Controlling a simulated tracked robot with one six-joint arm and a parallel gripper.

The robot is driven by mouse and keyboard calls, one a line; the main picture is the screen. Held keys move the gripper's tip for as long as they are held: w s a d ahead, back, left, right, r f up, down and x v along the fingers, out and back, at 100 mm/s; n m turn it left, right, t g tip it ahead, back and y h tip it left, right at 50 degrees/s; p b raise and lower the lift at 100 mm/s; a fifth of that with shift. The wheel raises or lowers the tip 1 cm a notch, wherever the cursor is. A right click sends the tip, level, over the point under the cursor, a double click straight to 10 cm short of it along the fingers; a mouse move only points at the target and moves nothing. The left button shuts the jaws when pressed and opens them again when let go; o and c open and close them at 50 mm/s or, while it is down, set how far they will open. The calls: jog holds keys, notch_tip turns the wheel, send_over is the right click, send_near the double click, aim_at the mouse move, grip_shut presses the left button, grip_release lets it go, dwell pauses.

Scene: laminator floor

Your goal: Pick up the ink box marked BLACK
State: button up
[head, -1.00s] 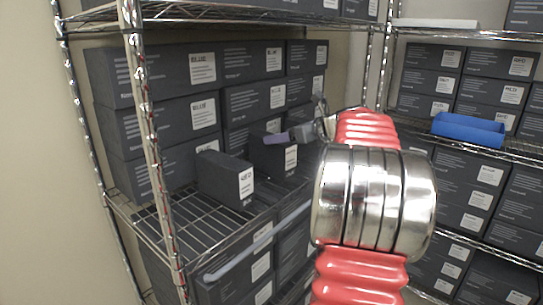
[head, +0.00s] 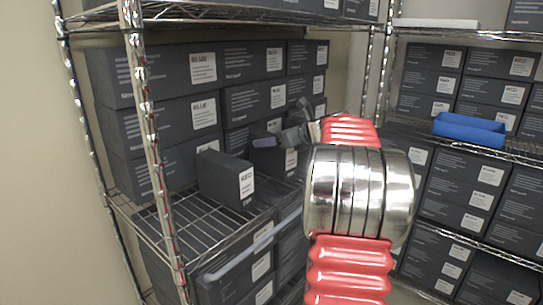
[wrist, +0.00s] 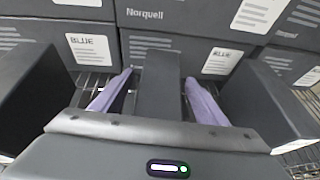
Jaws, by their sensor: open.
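My gripper (wrist: 157,92) is open, its two purple fingers on either side of a narrow dark box (wrist: 157,85), which it does not grip. The label of this box is hidden in the wrist view. In the head view my gripper (head: 272,142) is over a small dark box (head: 270,161) on the middle shelf; its white label is too small to read. No label reading BLACK is legible.
A box marked RED (head: 224,180) stands just left. In the wrist view dark boxes flank the gripper on the left (wrist: 35,100) and right (wrist: 262,100). Stacked BLUE boxes (head: 165,123) are behind. A wire shelf post (head: 145,120) stands at left; a blue tray (head: 468,129) sits right.

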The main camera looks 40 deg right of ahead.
grip_shut()
dwell(0.8)
